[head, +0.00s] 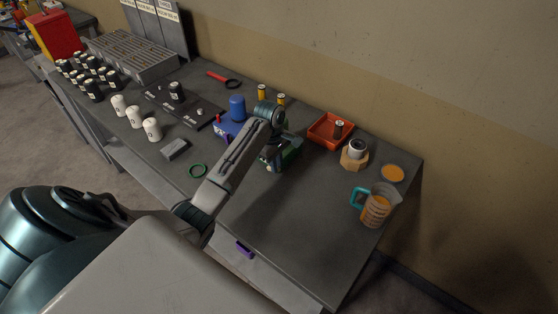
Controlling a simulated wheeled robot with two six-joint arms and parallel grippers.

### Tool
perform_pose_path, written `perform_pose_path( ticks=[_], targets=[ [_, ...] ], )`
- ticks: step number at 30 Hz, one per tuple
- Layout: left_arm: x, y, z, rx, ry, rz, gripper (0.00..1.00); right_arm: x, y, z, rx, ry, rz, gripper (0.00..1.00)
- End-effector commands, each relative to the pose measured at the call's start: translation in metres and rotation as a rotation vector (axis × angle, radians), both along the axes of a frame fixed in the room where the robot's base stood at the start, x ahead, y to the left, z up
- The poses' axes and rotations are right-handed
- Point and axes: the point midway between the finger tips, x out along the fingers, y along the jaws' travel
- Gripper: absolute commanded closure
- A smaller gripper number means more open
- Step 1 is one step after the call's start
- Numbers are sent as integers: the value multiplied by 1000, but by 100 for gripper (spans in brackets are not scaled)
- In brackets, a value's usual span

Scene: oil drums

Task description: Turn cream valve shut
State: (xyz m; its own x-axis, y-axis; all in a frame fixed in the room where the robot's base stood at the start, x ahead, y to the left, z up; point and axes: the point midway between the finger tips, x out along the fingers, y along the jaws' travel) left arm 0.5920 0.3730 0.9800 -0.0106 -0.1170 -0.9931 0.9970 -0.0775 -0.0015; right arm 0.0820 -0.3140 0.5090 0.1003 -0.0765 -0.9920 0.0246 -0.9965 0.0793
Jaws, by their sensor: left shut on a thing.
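A green block-like body (291,155) stands in the middle of the bench, partly covered by my left arm. The cream valve (264,158) shows only as a small pale spot at its left front side. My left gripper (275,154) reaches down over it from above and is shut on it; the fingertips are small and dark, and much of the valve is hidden. How far the valve is turned cannot be told. My right gripper is not in view.
A blue unit (236,112) with a red knob stands close left of my wrist. White and black canisters fill the left. The front right bench is clear.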

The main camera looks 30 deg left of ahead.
Motion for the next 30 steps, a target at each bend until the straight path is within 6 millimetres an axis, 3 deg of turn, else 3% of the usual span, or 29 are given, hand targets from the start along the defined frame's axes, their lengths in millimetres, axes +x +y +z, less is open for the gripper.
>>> perform_pose_path(
  ticks=[17,30],
  targets=[
    [3,30,7,-546,43,6,100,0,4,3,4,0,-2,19],
    [5,48,1,-907,69,5,100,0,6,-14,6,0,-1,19]
  ],
)
